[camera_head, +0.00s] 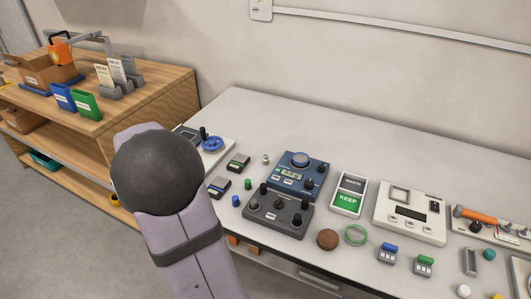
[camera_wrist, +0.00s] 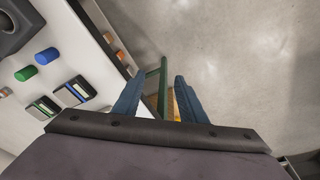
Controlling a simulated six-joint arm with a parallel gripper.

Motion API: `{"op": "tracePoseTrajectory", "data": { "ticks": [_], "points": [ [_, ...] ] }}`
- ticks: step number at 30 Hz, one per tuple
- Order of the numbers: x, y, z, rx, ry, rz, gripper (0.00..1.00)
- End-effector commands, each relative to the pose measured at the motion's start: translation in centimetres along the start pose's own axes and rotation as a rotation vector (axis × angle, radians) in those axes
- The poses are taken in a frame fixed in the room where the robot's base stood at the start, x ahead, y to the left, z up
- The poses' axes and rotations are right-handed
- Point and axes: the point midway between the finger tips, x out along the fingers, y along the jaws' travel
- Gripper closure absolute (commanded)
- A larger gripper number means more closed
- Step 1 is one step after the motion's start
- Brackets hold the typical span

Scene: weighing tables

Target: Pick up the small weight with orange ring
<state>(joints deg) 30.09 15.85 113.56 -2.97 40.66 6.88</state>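A small pale weight (camera_head: 265,159) stands on the white table, left of the blue instrument. It is too small to make out a ring clearly. In the wrist view a small pale-orange piece (camera_wrist: 5,92) at the left edge, in line with the green and blue cylinders, looks like the same weight. My gripper (camera_wrist: 160,76) has its two blue fingers apart, with no object clearly held. It points down past the table's edge, well right of the weight in the wrist view. In the head view my arm hides the gripper.
A green cylinder (camera_head: 248,184) and a blue cylinder (camera_head: 235,201) stand near the weight, with two small dark-topped boxes (camera_head: 238,163) (camera_head: 219,186). The blue instrument (camera_head: 286,184) and a dark control box (camera_head: 266,215) are close on the right. A wooden shelf (camera_head: 165,95) stands left.

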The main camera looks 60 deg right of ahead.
Motion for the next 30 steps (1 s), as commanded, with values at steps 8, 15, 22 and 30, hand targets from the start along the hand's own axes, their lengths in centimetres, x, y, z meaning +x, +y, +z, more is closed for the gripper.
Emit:
{"op": "tracePoseTrajectory", "data": {
  "ticks": [8, 15, 22, 30],
  "points": [
    [-1.9, 20.1, -10.1, 0.438, 0.115, 0.101, 0.62],
    [-2.6, 32.6, -10.8, 0.658, 0.180, 0.169, 0.62],
    [-2.7, 36.1, -10.5, 0.715, 0.200, 0.190, 0.62],
    [-1.5, 36.3, -10.6, 0.714, 0.198, 0.189, 0.62]
  ]
}}
